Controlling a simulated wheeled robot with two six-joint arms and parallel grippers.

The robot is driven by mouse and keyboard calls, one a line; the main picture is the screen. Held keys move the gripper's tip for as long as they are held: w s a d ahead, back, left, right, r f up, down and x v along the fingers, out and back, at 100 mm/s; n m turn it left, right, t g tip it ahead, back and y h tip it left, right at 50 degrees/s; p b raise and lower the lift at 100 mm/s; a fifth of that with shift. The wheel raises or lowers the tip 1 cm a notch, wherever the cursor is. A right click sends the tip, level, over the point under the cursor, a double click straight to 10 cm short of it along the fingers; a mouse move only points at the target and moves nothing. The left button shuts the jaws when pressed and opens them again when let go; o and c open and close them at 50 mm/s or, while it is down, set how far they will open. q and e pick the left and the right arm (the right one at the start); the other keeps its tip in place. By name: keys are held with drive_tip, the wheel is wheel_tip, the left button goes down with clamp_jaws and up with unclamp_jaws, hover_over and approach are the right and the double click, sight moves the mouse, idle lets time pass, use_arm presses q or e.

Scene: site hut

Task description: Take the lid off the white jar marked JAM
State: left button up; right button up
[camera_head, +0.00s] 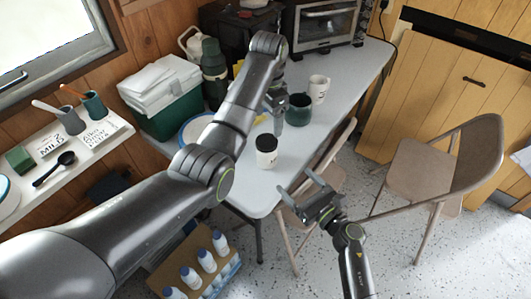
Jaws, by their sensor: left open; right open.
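A white jar (267,159) with a dark lid (266,142) stands upright near the front edge of the grey-white table (250,195). Dark marking shows on its side, too small to read. The lid is on the jar. My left gripper (277,120) is open above and just behind the jar, pointing down, apart from the lid; its fingers are partly hidden by its own arm. My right gripper (306,190) is open and empty, in front and to the right of the jar, apart from it.
A dark green mug (299,110) and a white mug (319,89) stand behind the jar, close to my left gripper. A green and white cool box (175,118), a green flask (214,72) and a toaster oven (326,25) are farther back. Folding chairs (432,168) stand at the right.

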sight(266, 150)
use_arm(q)
drive_tip(key=shift+w+a+f, duration=0.15)
drive_tip(key=shift+w+a, duration=0.05)
use_arm(e)
drive_tip(key=x, duration=1.5)
drive_tip(key=shift+w+f, duration=0.1)
clamp_jaws()
use_arm(q)
drive_tip(key=shift+f, duration=4)
